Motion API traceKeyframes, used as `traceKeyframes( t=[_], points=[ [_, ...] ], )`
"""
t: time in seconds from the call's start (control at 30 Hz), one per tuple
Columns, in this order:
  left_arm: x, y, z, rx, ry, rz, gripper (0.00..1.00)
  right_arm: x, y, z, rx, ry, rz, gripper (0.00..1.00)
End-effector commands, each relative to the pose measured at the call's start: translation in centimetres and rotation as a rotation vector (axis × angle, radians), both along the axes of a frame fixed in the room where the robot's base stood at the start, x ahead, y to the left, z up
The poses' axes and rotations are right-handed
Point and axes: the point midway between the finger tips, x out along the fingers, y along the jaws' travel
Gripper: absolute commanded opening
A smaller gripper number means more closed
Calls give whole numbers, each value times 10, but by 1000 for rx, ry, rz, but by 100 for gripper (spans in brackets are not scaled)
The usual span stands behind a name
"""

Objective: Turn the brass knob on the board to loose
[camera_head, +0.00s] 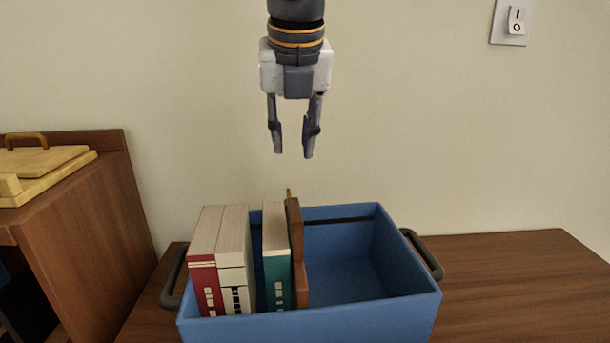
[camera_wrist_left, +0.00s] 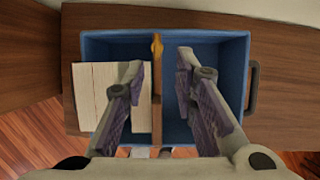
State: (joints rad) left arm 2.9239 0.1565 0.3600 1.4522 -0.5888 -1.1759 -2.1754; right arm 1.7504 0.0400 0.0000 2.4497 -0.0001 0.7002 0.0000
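The brown board (camera_head: 299,262) stands upright in the blue box (camera_head: 381,312), beside the books. The brass knob (camera_head: 289,193) shows as a small tip at the board's top, mostly hidden behind it. In the left wrist view the brass knob (camera_wrist_left: 157,46) sits at the far end of the board's thin top edge (camera_wrist_left: 157,90), between my fingers in the picture. My left gripper (camera_head: 293,156) points down above the box, open and empty, apart from the knob. Its two fingers also show in the left wrist view (camera_wrist_left: 160,62). My right gripper is in neither view.
Several books (camera_head: 218,245) stand in the box left of the board, a green one (camera_head: 276,250) closest to it. The box's right part is empty. The box stands on a wooden table (camera_head: 520,290) against a wall with a switch (camera_head: 516,20). A wooden cabinet (camera_head: 95,220) is at left.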

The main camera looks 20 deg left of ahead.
Motion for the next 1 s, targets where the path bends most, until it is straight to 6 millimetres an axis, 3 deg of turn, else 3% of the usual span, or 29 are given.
traceKeyframes(
  t=[0.3,0.43,0.8,0.83,0.93,1.0],
  points=[
    [24,15,-74,-1,6,2,26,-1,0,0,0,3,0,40],
    [32,19,-93,-1,2,1,26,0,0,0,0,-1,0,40],
    [36,22,-105,0,0,1,26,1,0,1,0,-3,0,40],
    [36,22,-105,0,0,1,24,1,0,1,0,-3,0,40],
    [36,22,-105,0,0,1,1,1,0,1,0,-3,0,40],
    [36,22,-105,0,0,1,0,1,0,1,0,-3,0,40]
  ],
)
